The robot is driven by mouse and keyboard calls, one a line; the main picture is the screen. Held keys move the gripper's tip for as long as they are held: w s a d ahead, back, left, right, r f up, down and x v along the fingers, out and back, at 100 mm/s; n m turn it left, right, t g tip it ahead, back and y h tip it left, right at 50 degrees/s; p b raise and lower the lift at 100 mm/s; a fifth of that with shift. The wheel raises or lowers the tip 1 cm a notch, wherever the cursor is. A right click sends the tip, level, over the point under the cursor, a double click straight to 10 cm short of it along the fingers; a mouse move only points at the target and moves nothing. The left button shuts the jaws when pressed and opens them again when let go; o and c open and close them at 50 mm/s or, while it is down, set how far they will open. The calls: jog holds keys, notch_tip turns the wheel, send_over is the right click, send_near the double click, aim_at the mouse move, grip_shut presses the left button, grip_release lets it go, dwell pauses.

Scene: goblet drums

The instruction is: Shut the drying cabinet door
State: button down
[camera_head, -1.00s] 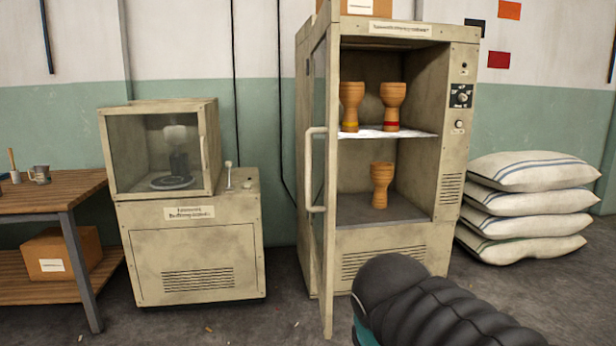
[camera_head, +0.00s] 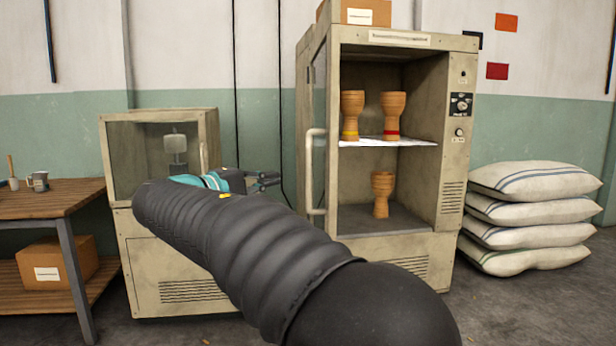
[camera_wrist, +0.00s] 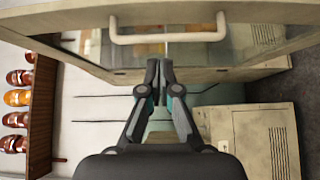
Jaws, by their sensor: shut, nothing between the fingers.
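The drying cabinet (camera_head: 404,245) stands at centre right in the head view, beige, with its front uncovered. Its door (camera_head: 332,120) is open, swung out toward me at the left side and seen nearly edge-on. The pale bar handle (camera_head: 316,172) is on the door's left face; the handle also shows at the top of the wrist view (camera_wrist: 166,38). My gripper (camera_head: 276,180) is to the left of the handle, apart from it in the head view. In the wrist view my gripper (camera_wrist: 158,72) is shut and empty, its tips near the door frame; contact is unclear.
Goblet drums (camera_head: 392,115) stand inside on a white-covered shelf and the cabinet floor. A smaller glass-fronted machine (camera_head: 160,255) is behind my arm. A table (camera_head: 60,195) is at left, stacked sacks (camera_head: 530,210) at right.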

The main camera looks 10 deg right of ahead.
send_near(328, 168)
jog(key=w, duration=0.4)
jog(key=d, duration=0.3)
jog(key=shift+s+d, duration=0.25)
jog(key=shift+d, duration=0.05)
jog(key=shift+d+b, duration=0.3)
jog(key=shift+d, duration=0.25)
jog(key=shift+d, duration=0.1)
